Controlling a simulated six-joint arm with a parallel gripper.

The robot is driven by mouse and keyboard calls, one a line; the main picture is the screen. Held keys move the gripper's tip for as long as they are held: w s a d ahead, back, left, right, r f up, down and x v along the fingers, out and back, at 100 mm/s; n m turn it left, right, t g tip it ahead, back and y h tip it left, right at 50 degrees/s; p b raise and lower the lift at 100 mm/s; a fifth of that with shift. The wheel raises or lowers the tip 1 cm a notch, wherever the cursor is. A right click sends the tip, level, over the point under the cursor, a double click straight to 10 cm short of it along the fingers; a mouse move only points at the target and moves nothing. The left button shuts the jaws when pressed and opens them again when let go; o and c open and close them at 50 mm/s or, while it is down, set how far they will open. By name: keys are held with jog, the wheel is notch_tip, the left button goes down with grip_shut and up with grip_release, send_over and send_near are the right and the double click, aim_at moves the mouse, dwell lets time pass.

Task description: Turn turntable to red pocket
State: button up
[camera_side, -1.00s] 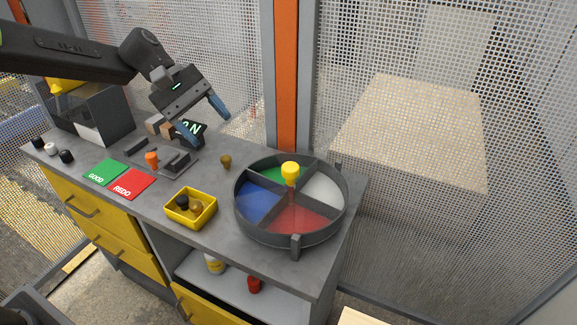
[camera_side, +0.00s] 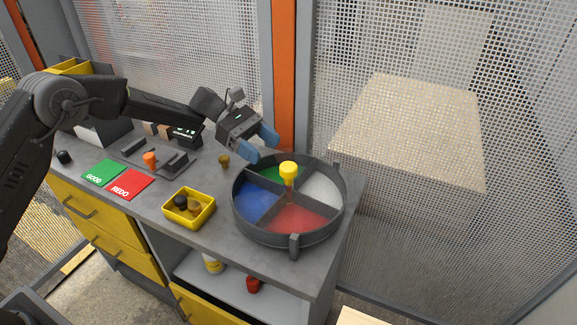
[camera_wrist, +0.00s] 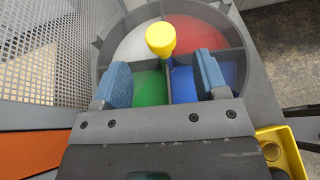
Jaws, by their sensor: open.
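The turntable (camera_side: 337,220) is a round dark grey tray with four pockets, on the right end of the bench. In the side view its red pocket (camera_side: 297,219) faces the front, the blue pocket (camera_side: 253,202) is left, the green pocket (camera_side: 270,176) is at the back and the white pocket (camera_side: 321,190) is right. A yellow knob (camera_side: 288,170) stands upright at the centre. My gripper (camera_side: 262,147) is open and empty, above the turntable's back left rim. In the wrist view the knob (camera_wrist: 161,38) shows ahead, between the two blue fingers (camera_wrist: 162,82) and apart from them.
A yellow bin (camera_side: 188,222) with small dark and brown pieces stands left of the turntable. A brown piece (camera_side: 224,160) stands on the bench behind it. Green GOOD (camera_side: 104,172) and red REDO (camera_side: 130,185) mats lie further left. A mesh fence and orange post (camera_side: 284,75) stand behind.

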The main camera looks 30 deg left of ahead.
aim_at(286, 164)
jog(key=x, duration=0.7)
jog(key=shift+d+f, duration=0.15)
jog(key=shift+d, duration=0.2)
grip_shut()
